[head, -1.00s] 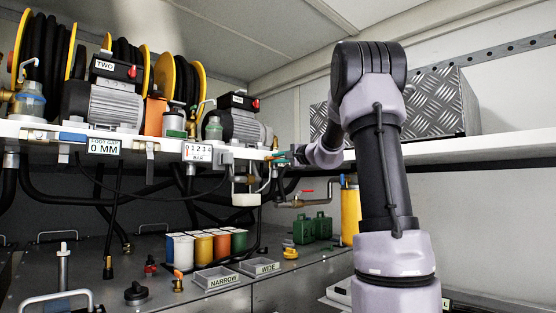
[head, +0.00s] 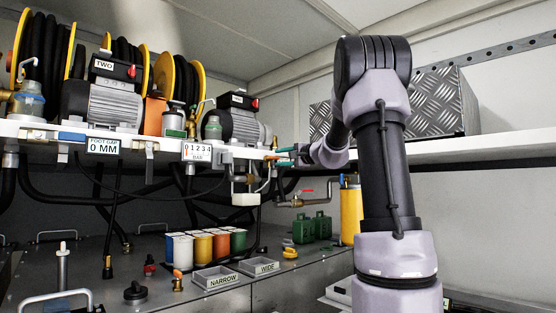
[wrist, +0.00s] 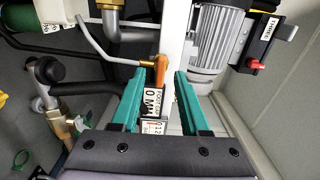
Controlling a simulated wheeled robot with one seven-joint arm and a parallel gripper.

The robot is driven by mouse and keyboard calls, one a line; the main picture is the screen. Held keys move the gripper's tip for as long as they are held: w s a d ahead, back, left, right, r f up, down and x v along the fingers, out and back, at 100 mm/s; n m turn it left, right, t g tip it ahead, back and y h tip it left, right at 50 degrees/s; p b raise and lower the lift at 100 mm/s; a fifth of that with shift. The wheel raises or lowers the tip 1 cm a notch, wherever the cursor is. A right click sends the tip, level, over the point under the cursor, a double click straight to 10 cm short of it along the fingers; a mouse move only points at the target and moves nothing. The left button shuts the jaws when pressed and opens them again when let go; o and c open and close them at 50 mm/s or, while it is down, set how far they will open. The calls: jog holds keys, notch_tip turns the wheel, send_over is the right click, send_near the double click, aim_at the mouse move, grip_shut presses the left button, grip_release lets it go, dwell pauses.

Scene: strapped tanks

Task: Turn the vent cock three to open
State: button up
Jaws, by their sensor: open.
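An orange lever (wrist: 161,70) on a brass fitting (wrist: 148,62) shows in the wrist view, at the edge of the white shelf beside the motor marked THREE (wrist: 252,58). I take the lever to be vent cock three; no label on it is readable. My gripper (wrist: 160,82) is open, with the lever between its two teal fingertips or just beyond them. I cannot tell whether they touch it. In the head view my gripper (head: 281,157) is at the shelf's front edge, where an orange spot (head: 270,157) shows at the tips.
The white shelf (head: 375,156) carries motors, hose reels and a chequered metal box (head: 425,103). Pipes and a red-handled valve (head: 307,191) are below it. A gauge label (wrist: 155,102) shows between the fingers. Coloured pots, trays and green cans (head: 322,226) stand on the lower bench.

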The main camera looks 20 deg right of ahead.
jog(key=v, duration=0.9)
jog(key=shift+a, duration=0.1)
jog(key=s+a+f+n+g, duration=0.3)
jog(key=s+a+f, duration=0.2)
jog(key=s+a, duration=0.25)
jog(key=s+a+f+n+g, duration=0.2)
jog(key=s+a+f+g, duration=0.2)
jog(key=s+a, duration=0.3)
jog(key=s+a+f+n+g+h, duration=0.1)
jog(key=s+f+n+h, duration=0.3)
jog(key=s+f, duration=0.7)
jog(key=s+g, duration=0.1)
jog(key=s, duration=0.2)
jog(key=shift+s+a+f+h, duration=0.35)
jog(key=shift+a+h, duration=0.05)
